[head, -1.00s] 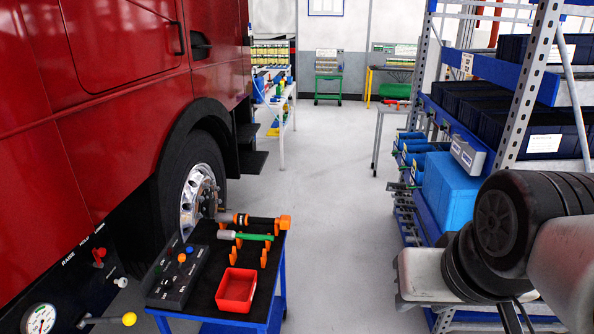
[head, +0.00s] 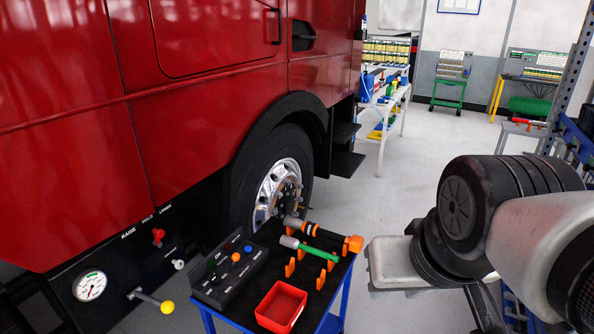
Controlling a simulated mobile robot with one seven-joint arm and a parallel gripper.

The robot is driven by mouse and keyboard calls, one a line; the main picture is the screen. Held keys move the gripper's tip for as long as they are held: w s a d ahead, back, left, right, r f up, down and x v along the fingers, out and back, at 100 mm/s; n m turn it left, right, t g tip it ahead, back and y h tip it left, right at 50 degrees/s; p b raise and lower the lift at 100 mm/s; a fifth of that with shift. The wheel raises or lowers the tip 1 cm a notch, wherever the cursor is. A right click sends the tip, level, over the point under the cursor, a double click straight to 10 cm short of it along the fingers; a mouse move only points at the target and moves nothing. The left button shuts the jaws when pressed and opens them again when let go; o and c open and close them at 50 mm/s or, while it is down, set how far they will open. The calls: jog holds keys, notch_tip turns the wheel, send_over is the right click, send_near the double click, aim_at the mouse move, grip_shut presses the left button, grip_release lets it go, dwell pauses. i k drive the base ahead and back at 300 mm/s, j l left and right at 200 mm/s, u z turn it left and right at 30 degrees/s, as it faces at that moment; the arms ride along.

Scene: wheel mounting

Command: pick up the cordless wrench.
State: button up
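The likely cordless wrench (head: 318,235) is a long tool with a black body, orange bands and an orange end block. It lies across orange holders at the back of the tool cart (head: 245,313). A second tool with a green handle (head: 311,249) lies in front of it on orange holders. My arm shows at the right of the head view, apart from the cart. My gripper's fingers are not clearly visible, and nothing is seen touching the wrench.
A red bin (head: 281,306) and a black control box (head: 230,270) sit on the cart. The red truck (head: 200,110) with its wheel (head: 275,190) stands behind and left. A panel with a gauge (head: 90,286) and levers is at lower left. The floor (head: 440,140) beyond my arm is clear.

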aim_at(355, 244)
jog(key=i+l+u, duration=0.4)
jog(key=u, duration=0.15)
jog(key=i+l+u, duration=0.25)
jog(key=l, duration=0.15)
jog(key=l+u, duration=0.3)
jog(key=i+l+u, duration=0.25)
jog(key=l, duration=0.15)
jog(key=l+u, duration=0.3)
jog(key=i+l+u, duration=0.1)
jog(key=l+u, duration=0.15)
jog(key=l, duration=0.8)
jog(key=l+u, duration=0.25)
jog(key=l, duration=0.85)
jog(key=l+u, duration=0.65)
jog(key=j, duration=0.1)
